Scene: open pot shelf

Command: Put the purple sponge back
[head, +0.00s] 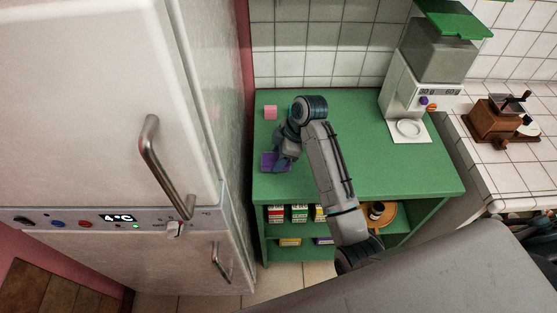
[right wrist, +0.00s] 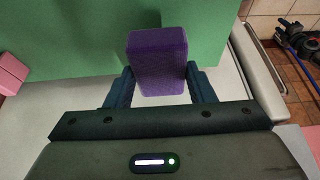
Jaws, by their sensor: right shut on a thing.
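The purple sponge (head: 268,160) is a small block over the left part of the green shelf unit's top (head: 350,150). My right gripper (head: 281,163) is at it. In the right wrist view the purple sponge (right wrist: 157,62) stands between the two fingers of my right gripper (right wrist: 160,85), which are shut on its sides. I cannot tell whether the sponge touches the top. A pink sponge (head: 271,112) lies apart from it near the back left corner. My left gripper is not in view.
The fridge (head: 110,110) stands close on the left. A grinder-like machine (head: 408,90) stands at the back right of the green top. Small boxes (head: 299,213) and a round wooden item (head: 390,212) sit on shelves below. The right middle of the top is clear.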

